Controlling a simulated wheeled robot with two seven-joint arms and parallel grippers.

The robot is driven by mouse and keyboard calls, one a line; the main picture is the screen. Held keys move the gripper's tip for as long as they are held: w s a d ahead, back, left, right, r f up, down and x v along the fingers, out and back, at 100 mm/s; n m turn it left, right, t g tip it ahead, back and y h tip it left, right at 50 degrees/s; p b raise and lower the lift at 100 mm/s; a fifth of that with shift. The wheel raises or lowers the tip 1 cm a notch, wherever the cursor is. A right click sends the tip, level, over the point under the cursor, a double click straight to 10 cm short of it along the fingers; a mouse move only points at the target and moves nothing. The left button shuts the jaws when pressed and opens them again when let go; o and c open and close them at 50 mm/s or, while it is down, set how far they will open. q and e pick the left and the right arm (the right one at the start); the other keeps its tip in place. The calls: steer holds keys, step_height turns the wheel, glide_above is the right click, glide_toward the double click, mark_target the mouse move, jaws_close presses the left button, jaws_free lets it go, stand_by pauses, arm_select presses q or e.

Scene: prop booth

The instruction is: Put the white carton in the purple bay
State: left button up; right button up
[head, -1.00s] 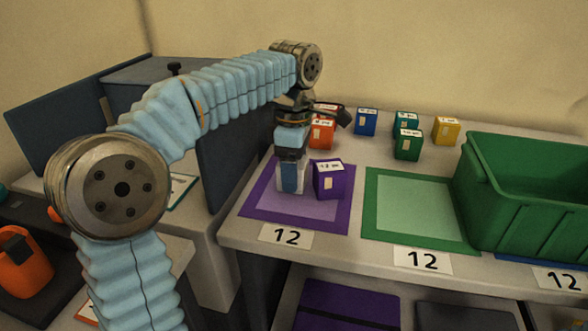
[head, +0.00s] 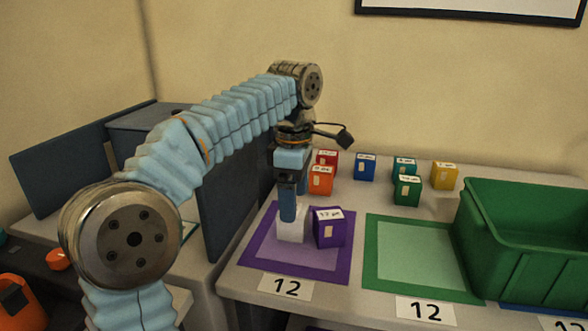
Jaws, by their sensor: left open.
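The white carton (head: 291,232) stands upright inside the purple bay (head: 257,258), a purple-bordered mat on the table. A purple carton (head: 329,232) with a white label stands close to its right in the same bay. My left gripper (head: 289,212) points down over the white carton and is open. Its blue finger covers part of the carton's upper front, so I cannot tell whether it touches. My right gripper is not in view.
The empty green bay (head: 375,289) lies to the right, beside a large green crate (head: 525,245). Behind stand an orange carton (head: 320,181), a blue carton (head: 365,168), a yellow carton (head: 445,177) and several others. A dark panel (head: 222,190) rises left of the purple bay.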

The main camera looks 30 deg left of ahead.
arm_select(q)
step_height(320, 180, up, 7)
steer(key=shift+f, duration=0.15)
stand_by(0.5)
